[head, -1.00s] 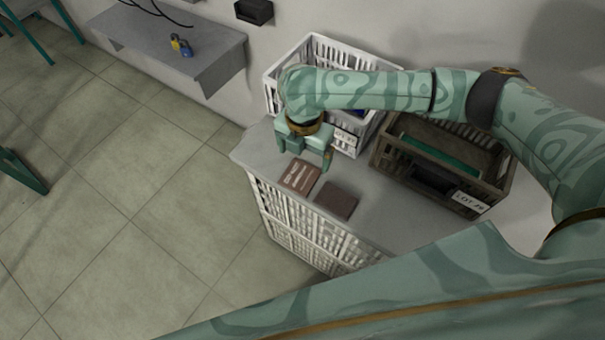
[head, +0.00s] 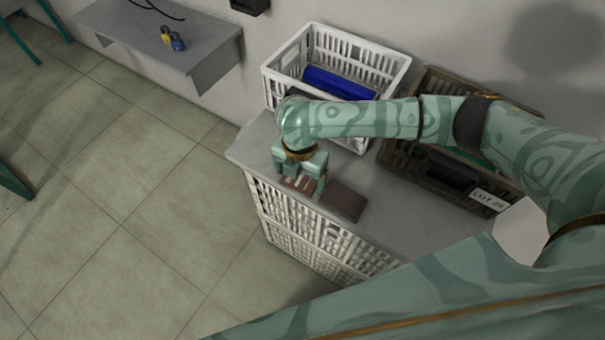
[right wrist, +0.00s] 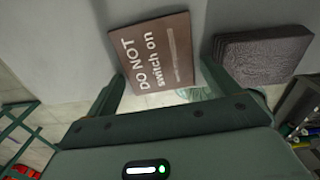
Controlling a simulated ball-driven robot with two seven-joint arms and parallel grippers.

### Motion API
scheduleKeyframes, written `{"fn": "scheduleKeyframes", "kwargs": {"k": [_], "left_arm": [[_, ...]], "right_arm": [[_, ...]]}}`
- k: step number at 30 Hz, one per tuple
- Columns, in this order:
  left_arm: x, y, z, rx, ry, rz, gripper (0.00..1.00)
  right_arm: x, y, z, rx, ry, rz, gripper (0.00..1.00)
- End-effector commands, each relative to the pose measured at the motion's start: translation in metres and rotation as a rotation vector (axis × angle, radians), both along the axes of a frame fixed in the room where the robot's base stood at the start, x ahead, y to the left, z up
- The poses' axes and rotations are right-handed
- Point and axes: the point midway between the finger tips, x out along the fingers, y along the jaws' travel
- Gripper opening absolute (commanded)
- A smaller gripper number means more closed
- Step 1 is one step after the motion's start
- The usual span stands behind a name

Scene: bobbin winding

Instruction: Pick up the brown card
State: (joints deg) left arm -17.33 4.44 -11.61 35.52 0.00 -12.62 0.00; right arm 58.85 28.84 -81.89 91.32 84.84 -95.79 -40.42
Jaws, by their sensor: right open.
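The brown card (head: 297,184) lies flat on the grey counter near its front edge. In the right wrist view the brown card (right wrist: 152,52) shows white lettering reading "DO NOT switch on". My right gripper (head: 302,182) is open and above the card, partly covering it in the head view. In the right wrist view, its two fingers (right wrist: 165,82) stand to either side of the card's near end, with nothing held. I cannot tell how high the fingertips are above the counter. My left gripper is out of view.
A dark brown block (head: 343,202) lies just right of the card, also seen in the right wrist view (right wrist: 262,56). Behind stand a white crate (head: 385,75) holding a blue object and a brown crate (head: 440,185) labelled LOT. Bare counter (head: 400,218) lies right of the block.

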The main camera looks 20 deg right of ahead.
Motion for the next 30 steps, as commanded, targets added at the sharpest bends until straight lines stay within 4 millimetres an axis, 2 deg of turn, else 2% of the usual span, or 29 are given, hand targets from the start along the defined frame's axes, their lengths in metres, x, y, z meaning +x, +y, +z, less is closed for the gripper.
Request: {"fn": "scheduleKeyframes", "kwargs": {"k": [5,7,9,11,12,18,20,24,30], "left_arm": [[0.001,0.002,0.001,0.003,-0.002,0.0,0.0],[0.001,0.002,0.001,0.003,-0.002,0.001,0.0],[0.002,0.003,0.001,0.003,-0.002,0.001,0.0],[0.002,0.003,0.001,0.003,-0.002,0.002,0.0],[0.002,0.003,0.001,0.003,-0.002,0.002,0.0],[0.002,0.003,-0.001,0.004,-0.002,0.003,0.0],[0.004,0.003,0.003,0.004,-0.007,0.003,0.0],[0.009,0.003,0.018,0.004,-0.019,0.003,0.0],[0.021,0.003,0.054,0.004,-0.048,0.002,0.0]], "right_arm": [[0.0,0.0,0.0,0.0,0.0,-0.001,0.88],[0.0,0.0,0.0,0.001,-0.001,-0.001,0.69],[0.0,0.0,0.0,0.001,-0.001,-0.001,0.55],[0.0,0.0,0.0,0.001,-0.001,-0.001,0.55],[0.0,0.0,0.0,0.001,-0.001,0.0,0.51],[0.0,0.0,0.001,0.001,-0.001,0.0,0.51],[0.001,0.0,0.008,0.001,-0.001,0.0,0.51],[0.002,0.0,0.038,0.002,-0.006,-0.002,0.51],[-0.031,0.026,0.091,0.004,-0.006,0.004,0.51]]}}
